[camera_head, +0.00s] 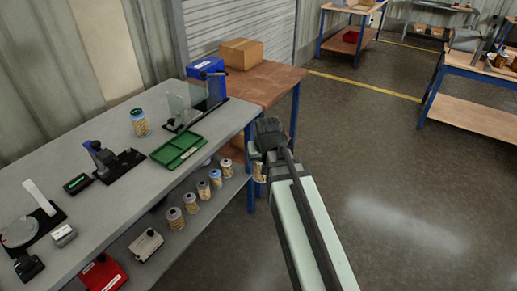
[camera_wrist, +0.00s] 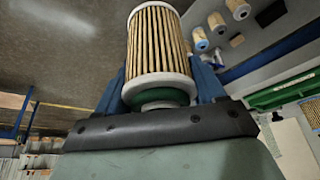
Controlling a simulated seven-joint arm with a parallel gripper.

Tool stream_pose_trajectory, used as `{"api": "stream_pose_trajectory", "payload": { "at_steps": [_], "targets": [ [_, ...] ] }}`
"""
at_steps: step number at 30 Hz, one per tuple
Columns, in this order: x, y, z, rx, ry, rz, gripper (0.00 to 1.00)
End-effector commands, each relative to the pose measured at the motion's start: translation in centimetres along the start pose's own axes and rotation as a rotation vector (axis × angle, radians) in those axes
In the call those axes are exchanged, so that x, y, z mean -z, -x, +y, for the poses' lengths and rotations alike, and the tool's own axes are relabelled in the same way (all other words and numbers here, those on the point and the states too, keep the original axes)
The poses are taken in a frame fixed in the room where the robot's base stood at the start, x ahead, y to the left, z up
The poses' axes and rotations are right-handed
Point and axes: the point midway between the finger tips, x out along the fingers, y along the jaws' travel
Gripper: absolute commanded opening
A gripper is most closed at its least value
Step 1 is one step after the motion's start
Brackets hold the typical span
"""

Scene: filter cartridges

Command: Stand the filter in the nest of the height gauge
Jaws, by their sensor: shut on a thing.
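My gripper (camera_head: 264,165) is out past the right end of the grey bench, above the floor. In the wrist view its blue fingers (camera_wrist: 160,88) are shut on a filter (camera_wrist: 158,42), a pleated tan cylinder with a pale rim and a green end nearest the palm. In the head view only a sliver of this filter (camera_head: 259,174) shows beside the gripper. A device with a black base and a short upright (camera_head: 104,160) stands mid-bench, apart from the gripper. It may be the height gauge; its nest is too small to make out.
Another filter (camera_head: 139,122) stands on the bench (camera_head: 112,219). A green tray (camera_head: 178,150) lies at its front edge, near a fixture with a clear plate (camera_head: 177,108). A round-plate device (camera_head: 20,231) is at left. Several filters (camera_head: 190,202) stand on the lower shelf.

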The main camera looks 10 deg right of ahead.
Motion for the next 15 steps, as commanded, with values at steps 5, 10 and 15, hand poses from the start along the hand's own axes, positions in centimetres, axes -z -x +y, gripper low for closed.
{"api": "stream_pose_trajectory", "payload": {
  "at_steps": [5,10,15],
  "targets": [
    [1.1,-0.1,-1.5,0.011,0.026,0.001,0.36],
    [2.9,-0.1,-3.6,0.024,0.058,0.0,0.36],
    [5.1,-0.1,-6.5,0.041,0.099,0.001,0.36]
  ]
}}
